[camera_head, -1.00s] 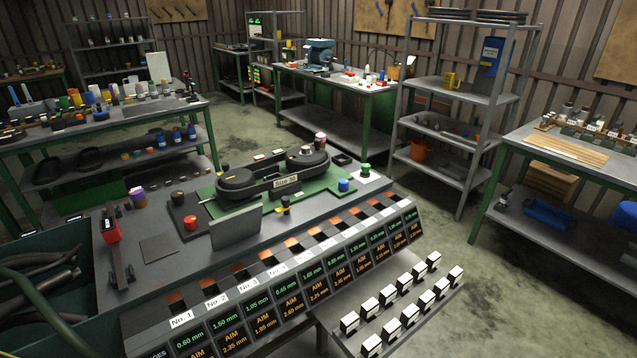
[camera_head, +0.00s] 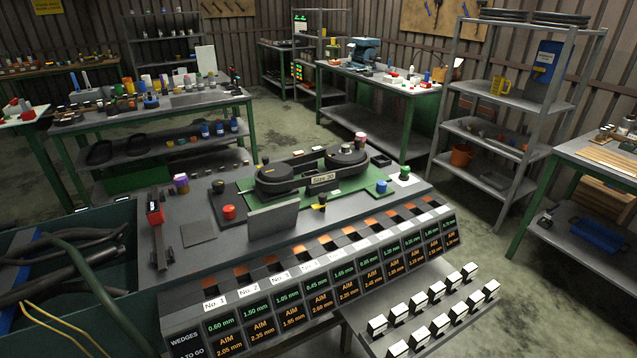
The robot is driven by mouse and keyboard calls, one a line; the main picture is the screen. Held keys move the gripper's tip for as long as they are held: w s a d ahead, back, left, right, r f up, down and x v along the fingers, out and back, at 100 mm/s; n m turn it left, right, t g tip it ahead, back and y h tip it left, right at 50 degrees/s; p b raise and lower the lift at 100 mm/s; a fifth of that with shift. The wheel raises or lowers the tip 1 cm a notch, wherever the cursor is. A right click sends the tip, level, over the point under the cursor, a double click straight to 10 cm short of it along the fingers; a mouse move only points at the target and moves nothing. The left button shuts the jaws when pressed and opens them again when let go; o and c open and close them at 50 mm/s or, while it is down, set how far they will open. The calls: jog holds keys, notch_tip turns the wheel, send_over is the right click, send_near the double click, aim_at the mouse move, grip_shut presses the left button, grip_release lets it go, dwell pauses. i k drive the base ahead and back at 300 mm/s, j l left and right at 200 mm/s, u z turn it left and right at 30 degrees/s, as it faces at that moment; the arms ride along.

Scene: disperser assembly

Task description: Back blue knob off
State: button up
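The blue knob (camera_head: 381,187) is a small round knob near the right end of the bench-top machine (camera_head: 312,178). It sits at the right edge of the machine's green base, left of a white square with a green-topped piece (camera_head: 404,172). Nothing is touching it. How far it is screwed in is too small to tell. My gripper is not in view.
A red knob (camera_head: 229,212) and a black and yellow knob (camera_head: 322,201) stand near an upright grey plate (camera_head: 287,221). A sloped rack of labelled slots (camera_head: 330,290) runs along the bench front. Several white-faced blocks (camera_head: 436,291) stand on a lower shelf. Bare floor lies behind the bench.

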aim_at(381, 187)
jog(key=i+j+z, duration=0.6)
jog(key=i+j, duration=0.15)
